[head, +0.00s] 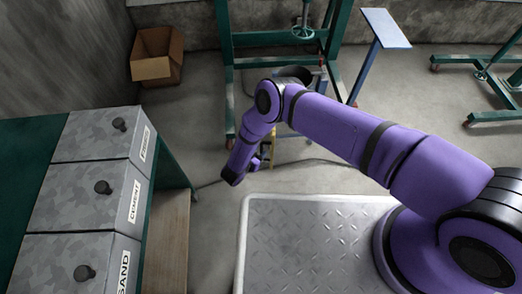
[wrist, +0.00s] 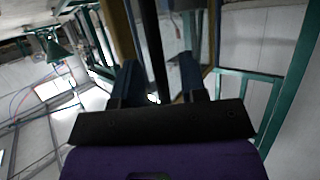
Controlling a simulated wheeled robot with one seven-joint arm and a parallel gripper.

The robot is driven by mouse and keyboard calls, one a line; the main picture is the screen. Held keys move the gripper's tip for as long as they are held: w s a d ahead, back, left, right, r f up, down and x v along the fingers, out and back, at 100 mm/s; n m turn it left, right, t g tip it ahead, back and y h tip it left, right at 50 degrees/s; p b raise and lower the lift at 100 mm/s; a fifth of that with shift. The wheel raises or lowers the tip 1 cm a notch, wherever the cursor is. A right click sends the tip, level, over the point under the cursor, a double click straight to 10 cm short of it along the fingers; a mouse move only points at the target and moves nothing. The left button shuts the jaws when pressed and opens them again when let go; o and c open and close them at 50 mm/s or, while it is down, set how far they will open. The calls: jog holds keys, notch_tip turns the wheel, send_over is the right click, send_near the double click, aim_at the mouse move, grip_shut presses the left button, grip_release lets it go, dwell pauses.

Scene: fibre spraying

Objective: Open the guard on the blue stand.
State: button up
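In the wrist view, my gripper (wrist: 159,66) has its two dark fingers apart. A black upright bar (wrist: 152,40) stands between them, with gaps showing on both sides. A yellow-brown frame (wrist: 121,32) rises just beyond the fingers. It may be the guard, but I cannot tell for sure. In the head view, a small yellow part (head: 272,145) shows beside my wrist, and my arm hides the fingers. A blue stand (head: 323,82) with a dark bucket (head: 294,74) shows partly behind my arm; its front is mostly hidden.
A green press frame (head: 228,75) stands around the bucket. A light-blue panel on a post (head: 385,28) is to its right. Grey boxes marked CEMENT and SAND (head: 85,195) stand on a green table at left. A cardboard box (head: 156,56) is at back left, with open floor before it.

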jog(key=v, duration=0.8)
jog(key=shift+s, duration=0.2)
jog(key=shift+a+r, duration=0.15)
jog(key=shift+a, duration=0.05)
